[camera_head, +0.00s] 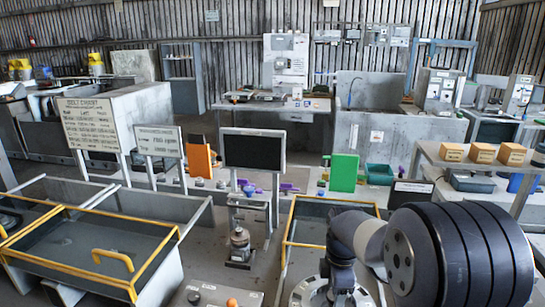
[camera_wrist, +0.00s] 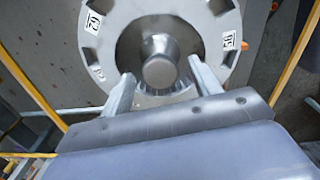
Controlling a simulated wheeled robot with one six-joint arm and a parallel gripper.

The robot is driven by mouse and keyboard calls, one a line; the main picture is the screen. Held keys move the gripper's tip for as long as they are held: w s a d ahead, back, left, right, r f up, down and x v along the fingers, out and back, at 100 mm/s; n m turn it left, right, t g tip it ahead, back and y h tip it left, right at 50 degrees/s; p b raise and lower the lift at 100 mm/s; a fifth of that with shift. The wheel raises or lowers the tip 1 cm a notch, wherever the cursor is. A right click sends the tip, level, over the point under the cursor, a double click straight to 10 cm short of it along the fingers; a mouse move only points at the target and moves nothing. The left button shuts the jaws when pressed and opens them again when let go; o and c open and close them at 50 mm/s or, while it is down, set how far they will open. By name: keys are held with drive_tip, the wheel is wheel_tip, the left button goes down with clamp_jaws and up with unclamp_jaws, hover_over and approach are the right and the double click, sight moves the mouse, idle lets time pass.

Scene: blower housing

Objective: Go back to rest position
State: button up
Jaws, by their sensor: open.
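My gripper (camera_wrist: 162,72) is open in the wrist view, its two fingers apart on either side of a round metal hub (camera_wrist: 158,48). The hub stands in the middle of a grey ring-shaped housing (camera_wrist: 112,68) with slots and white labels on its rim. Nothing is visibly gripped; whether the fingers touch the hub I cannot tell. In the head view part of the housing (camera_head: 303,292) shows at the bottom, and my dark arm hides much of it and the gripper.
Yellow-railed bays stand at left (camera_head: 75,245) and around the housing (camera_head: 335,203). A small metal fixture (camera_head: 240,246) stands left of the housing. A black screen (camera_head: 254,150), a green panel (camera_head: 343,173) and a shelf with orange boxes (camera_head: 483,153) stand behind.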

drive_tip(key=m, duration=0.4)
drive_tip(key=shift+m, duration=0.4)
drive_tip(key=m, duration=0.5)
drive_tip(key=shift+b, duration=0.3)
